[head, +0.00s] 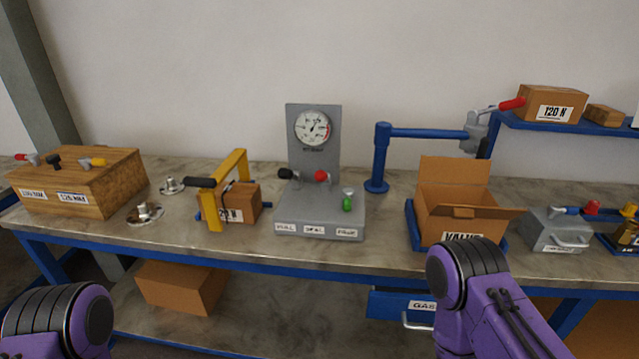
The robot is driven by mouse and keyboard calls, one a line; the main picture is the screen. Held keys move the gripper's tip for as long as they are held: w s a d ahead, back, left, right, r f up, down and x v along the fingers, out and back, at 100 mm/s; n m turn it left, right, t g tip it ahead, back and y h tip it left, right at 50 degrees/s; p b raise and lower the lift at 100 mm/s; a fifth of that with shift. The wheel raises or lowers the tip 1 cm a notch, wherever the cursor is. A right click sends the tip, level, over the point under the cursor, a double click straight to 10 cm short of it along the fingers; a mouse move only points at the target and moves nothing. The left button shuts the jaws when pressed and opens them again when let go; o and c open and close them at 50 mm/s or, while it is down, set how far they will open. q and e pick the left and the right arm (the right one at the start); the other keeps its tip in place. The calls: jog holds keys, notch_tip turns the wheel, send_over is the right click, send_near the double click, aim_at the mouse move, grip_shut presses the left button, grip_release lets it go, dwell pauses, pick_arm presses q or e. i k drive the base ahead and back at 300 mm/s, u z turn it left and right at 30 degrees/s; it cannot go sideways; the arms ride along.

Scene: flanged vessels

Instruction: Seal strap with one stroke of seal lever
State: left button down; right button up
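A grey strapping unit (320,212) with a round dial gauge (313,128) on its back plate stands mid-bench. It carries a black-knobbed lever (285,173), a red-knobbed lever (321,176) above the middle label, which seems to read SEAL, and a green-knobbed lever (347,203) at the right. To its left, a small carton (240,203) with a dark strap around it sits in a yellow frame (213,212). Whether the strap is sealed cannot be told. Only purple parts of my arms show at the bottom left and bottom right; both grippers are out of view.
A wooden box (85,180) and metal flanges (146,213) lie on the left. A blue post with an arm (382,160), an open carton (450,210) and a grey case (556,231) stand on the right. Bare bench shows in front of the unit.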

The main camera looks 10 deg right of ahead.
aim_at(347, 194)
jog(key=k, duration=0.9)
jog(key=z, duration=0.7)
jog(key=i, duration=1.15)
jog(key=u, duration=0.6)
